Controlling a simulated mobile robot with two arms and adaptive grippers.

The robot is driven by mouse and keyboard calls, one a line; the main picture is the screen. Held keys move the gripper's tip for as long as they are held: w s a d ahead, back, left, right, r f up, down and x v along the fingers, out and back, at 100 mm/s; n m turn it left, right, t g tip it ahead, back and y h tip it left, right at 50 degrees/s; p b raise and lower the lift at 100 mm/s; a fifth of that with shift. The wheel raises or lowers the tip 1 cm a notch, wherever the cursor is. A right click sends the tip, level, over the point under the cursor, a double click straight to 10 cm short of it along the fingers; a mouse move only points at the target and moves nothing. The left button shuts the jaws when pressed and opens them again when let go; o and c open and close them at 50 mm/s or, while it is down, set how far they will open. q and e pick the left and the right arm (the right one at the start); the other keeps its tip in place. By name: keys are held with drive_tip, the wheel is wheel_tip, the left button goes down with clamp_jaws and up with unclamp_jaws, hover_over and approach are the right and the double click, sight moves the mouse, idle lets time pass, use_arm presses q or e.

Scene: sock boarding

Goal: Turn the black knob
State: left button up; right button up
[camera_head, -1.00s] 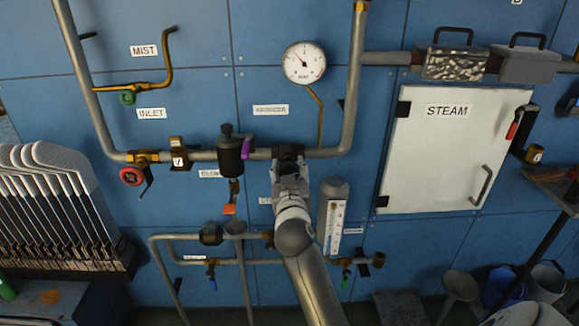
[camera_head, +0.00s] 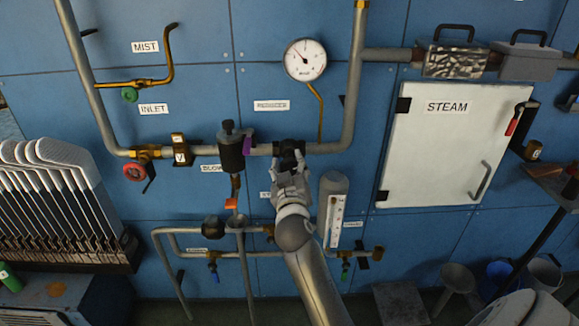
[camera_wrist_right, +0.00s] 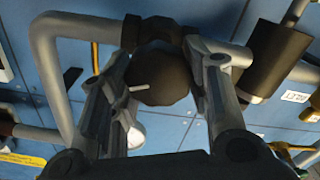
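The black knob (camera_head: 289,148) sits on the grey horizontal pipe, under the gauge. My right gripper (camera_head: 289,164) reaches up to it from below, its fingers at the knob. In the right wrist view the dark, faceted knob (camera_wrist_right: 160,74) lies between the two fingers of my right gripper (camera_wrist_right: 162,66), one on each side. The fingers appear closed against its sides, though the exact contact is partly hidden. A short white mark shows on the knob's face. My left gripper is not in view.
A round white gauge (camera_head: 305,60) hangs above. A thermometer panel (camera_head: 335,220) stands close on the right. The white STEAM door (camera_head: 450,150) is further right.

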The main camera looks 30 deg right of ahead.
drive_tip(key=o, duration=0.5)
drive_tip(key=shift+c, duration=0.2)
drive_tip(key=v, duration=0.7)
drive_tip(key=shift+s, duration=0.25)
drive_tip(key=shift+a, duration=0.1)
